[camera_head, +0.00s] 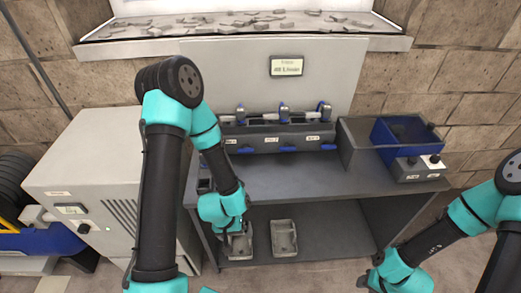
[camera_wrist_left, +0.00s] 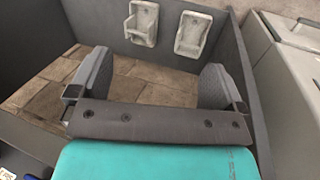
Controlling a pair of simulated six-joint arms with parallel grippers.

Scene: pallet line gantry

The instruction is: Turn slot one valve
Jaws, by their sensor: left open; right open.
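A dark grey slot station (camera_head: 262,146) stands at the back of the workbench in the head view. It carries a row of metal fittings, including the left one (camera_head: 240,113), with blue levers such as the left lever (camera_head: 245,150) along its front. White slot labels are too small to read, and my left arm partly covers the left end. My left gripper (camera_head: 232,245) hangs low at the bench's front, apart from the levers. In the left wrist view its two grey fingers (camera_wrist_left: 153,82) are wide apart with nothing between them. My right gripper (camera_head: 367,282) is open at the lower right, away from the station.
Two grey trays, one the right tray (camera_head: 284,238), sit on the lower shelf. A blue bin (camera_head: 405,133) and a control box (camera_head: 418,168) stand right on the bench. A white cabinet (camera_head: 85,180) flanks it left. The middle bench top (camera_head: 290,180) is clear.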

